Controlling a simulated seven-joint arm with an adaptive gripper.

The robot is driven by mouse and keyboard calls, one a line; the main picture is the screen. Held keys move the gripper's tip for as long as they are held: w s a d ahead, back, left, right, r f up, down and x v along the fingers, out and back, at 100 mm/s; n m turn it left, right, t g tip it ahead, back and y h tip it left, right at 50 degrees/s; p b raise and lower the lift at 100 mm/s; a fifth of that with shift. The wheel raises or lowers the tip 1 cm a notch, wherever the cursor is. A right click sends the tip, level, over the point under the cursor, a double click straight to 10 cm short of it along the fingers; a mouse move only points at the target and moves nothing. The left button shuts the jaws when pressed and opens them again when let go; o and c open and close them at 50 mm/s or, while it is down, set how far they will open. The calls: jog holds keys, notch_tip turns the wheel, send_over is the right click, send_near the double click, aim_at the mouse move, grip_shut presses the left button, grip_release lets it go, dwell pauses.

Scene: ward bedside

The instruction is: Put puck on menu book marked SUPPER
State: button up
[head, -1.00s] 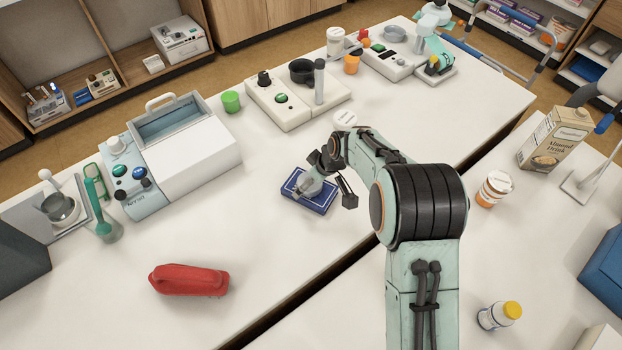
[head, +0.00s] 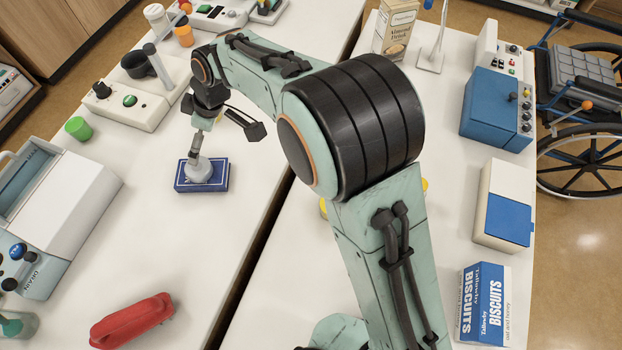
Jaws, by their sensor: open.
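A flat blue book-like thing (head: 215,185) lies on the white table, left of the gap between the tables. I cannot read any marking on it, so I cannot tell if it says SUPPER. A pale grey rounded thing (head: 199,171), likely the puck, rests on top of it, within its edges. My gripper (head: 226,139) is open, its fingers spread wide. One finger hangs just above the pale thing; the other is out to the right. I cannot tell if the near finger touches it.
A white and blue machine (head: 65,215) and a green cup (head: 78,128) stand left. A cream device (head: 135,95) stands behind. A biscuit box (head: 485,303) and blue device (head: 495,105) are on the right table.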

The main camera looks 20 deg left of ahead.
jog(key=w+d+r+m+t+h, duration=0.1)
jog(key=d+r+m, duration=0.3)
jog(key=d, duration=0.7)
jog(key=w+d+r+m+h, duration=0.1)
jog(key=w+d+r+m, duration=0.3)
jog(key=d, duration=0.8)
jog(key=s+d+f+m+h, duration=0.1)
jog(key=s+d+m, duration=1)
jog(key=s+d, duration=0.5)
jog(key=shift+s+d+f+h, duration=0.2)
jog(key=shift+d+f+h, duration=0.1)
jog(key=shift+f+h, duration=0.1)
